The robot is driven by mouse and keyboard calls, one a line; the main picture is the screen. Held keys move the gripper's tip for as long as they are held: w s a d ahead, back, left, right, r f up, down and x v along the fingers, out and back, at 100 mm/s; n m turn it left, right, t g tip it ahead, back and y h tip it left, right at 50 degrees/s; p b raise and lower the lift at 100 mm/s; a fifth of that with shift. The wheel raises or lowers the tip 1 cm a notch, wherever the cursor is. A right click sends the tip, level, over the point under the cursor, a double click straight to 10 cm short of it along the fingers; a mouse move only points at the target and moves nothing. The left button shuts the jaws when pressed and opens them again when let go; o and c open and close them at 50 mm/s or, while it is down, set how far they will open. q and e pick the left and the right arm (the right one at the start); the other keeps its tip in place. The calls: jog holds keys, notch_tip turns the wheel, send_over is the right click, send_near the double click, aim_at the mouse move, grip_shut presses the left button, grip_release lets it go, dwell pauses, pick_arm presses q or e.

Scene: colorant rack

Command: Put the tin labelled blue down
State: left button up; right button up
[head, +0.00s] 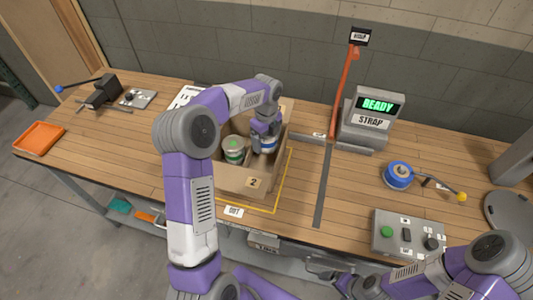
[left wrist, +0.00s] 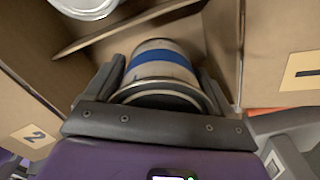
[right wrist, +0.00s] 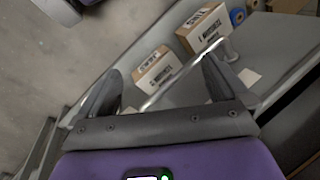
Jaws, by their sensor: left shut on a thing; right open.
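The blue-banded tin (head: 267,146) is inside the open cardboard box (head: 233,181), in the right part of it. In the left wrist view the tin (left wrist: 162,62) lies between the fingers of my left gripper (left wrist: 163,85), which is shut on it. The box walls and a cardboard divider (left wrist: 125,28) are close around. Whether the tin touches the box floor cannot be told. A green-banded tin (head: 233,149) stands in the box to its left. My right gripper (right wrist: 160,85) is open and empty, away from the box, low at the front.
The box stands within a yellow outline (head: 277,205) on the wooden bench. A grey READY display (head: 378,105), a red post (head: 346,90), a blue tape roll (head: 398,175) and a button panel (head: 408,236) are to the right. An orange tray (head: 38,138) lies far left.

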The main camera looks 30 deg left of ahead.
aim_at(266, 158)
pick_arm(q)
jog(key=shift+f+b, duration=0.55)
jog(key=shift+f, duration=2.9)
jog(key=shift+f, duration=0.15)
jog(key=o, duration=1.1)
notch_tip(266, 158, up, 12)
jog(key=shift+r+p, duration=0.15)
jog(key=shift+p, duration=1)
